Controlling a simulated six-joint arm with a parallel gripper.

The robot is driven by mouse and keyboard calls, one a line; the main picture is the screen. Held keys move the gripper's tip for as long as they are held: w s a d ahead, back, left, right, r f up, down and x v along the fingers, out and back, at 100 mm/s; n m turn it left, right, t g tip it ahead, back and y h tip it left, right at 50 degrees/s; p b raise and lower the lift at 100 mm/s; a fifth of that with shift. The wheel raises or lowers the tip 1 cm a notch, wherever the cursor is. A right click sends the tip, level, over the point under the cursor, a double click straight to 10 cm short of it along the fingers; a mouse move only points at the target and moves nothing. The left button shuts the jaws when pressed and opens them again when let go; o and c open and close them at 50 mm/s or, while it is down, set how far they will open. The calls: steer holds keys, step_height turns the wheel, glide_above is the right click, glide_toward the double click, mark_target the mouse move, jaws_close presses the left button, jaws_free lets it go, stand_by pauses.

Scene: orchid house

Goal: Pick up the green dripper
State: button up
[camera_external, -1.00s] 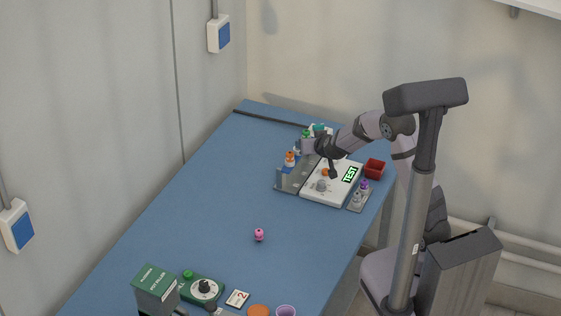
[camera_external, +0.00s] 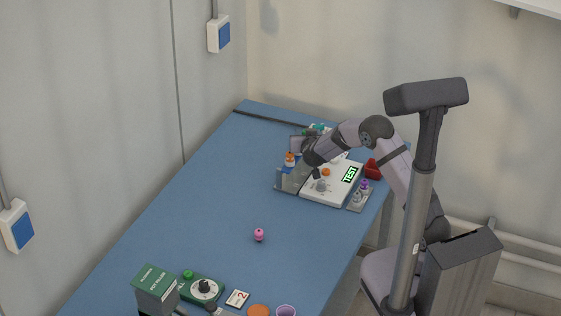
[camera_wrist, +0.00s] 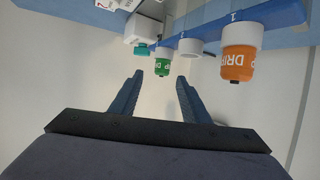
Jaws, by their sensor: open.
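In the wrist view the green dripper (camera_wrist: 162,65) hangs in a blue rack (camera_wrist: 205,33), just beyond and between the fingertips in the picture. My gripper (camera_wrist: 160,78) is open, with nothing between its fingers. In the external view my gripper (camera_external: 296,144) is at the rack beside the white device; the green dripper is hidden there behind my arm. An orange dripper (camera_wrist: 238,63) stands in the same rack, right of the green one, with an empty white ring (camera_wrist: 190,46) between them.
A teal-tipped white part (camera_wrist: 141,48) is left of the green dripper. The white TEST device (camera_external: 325,185), a red bin (camera_external: 373,169) and purple bottles (camera_external: 362,187) stand near the rack. A pink item (camera_external: 259,235) lies mid-table, with free room around it.

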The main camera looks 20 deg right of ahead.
steer(key=shift+f+p+x, duration=0.1)
steer(key=shift+p+x, duration=0.35)
steer(key=shift+x, duration=0.85)
steer(key=shift+f+p+x, duration=0.15)
steer(key=shift+p+x, duration=0.25)
steer(key=shift+x, duration=0.9)
steer(key=shift+s+a, duration=0.1)
steer(key=shift+a, duration=0.05)
jaws_close()
